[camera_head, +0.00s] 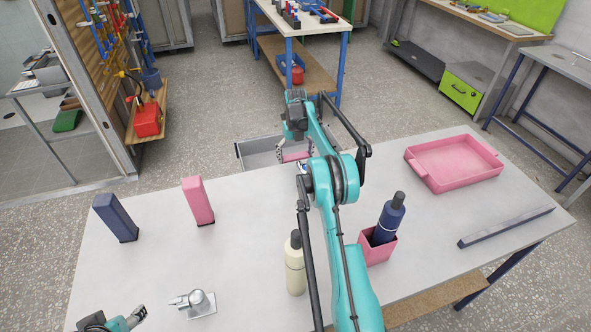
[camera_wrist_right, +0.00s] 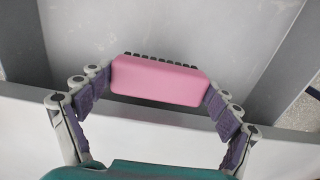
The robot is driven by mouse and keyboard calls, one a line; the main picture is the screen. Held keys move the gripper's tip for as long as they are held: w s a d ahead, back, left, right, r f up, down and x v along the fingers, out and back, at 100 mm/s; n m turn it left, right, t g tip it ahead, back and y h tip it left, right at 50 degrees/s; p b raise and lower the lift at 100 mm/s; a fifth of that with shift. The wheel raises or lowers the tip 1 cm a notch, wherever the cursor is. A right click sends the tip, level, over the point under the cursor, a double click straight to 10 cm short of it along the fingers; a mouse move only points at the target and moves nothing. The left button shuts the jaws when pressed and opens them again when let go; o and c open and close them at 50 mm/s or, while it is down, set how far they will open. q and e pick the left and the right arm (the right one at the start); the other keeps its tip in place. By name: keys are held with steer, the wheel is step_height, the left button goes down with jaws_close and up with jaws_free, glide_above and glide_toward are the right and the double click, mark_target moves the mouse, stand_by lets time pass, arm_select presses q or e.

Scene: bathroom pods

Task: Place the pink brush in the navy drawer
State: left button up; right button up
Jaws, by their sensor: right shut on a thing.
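The pink brush (camera_wrist_right: 158,80) has a pink block body and a row of dark bristles along its far side. My right gripper (camera_wrist_right: 158,88) is shut on it, with a finger at each end. In the head view the brush (camera_head: 295,157) shows beyond the table's far edge, over the open drawer (camera_head: 257,153). The drawer's inside looks grey and its rim dark; my right arm covers part of it. How high the brush is above the drawer floor I cannot tell. My left gripper (camera_head: 138,314) is at the lower left, over the table, its opening unclear.
On the table (camera_head: 250,215) stand a navy block (camera_head: 115,218), a pink block (camera_head: 198,201), a silver fixture (camera_head: 198,303), a cream bottle (camera_head: 295,268) and a navy bottle (camera_head: 388,220) in a pink cup (camera_head: 377,250).

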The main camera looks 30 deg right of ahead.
mark_target(296, 156)
arm_select(q)
step_height(296, 156, down, 2)
steer(key=shift+f+b, duration=0.15)
steer(key=shift+b, duration=0.85)
arm_select(e)
step_height(296, 156, down, 5)
steer(key=shift+r, duration=0.25)
steer(key=o, duration=0.9)
steer(key=shift+f, duration=0.2)
step_height(296, 156, up, 12)
steer(key=p, duration=0.4)
steer(key=shift+r+p, duration=0.2)
steer(key=shift+p, duration=0.2)
arm_select(q)
step_height(296, 156, up, 5)
steer(key=shift+f, duration=0.1)
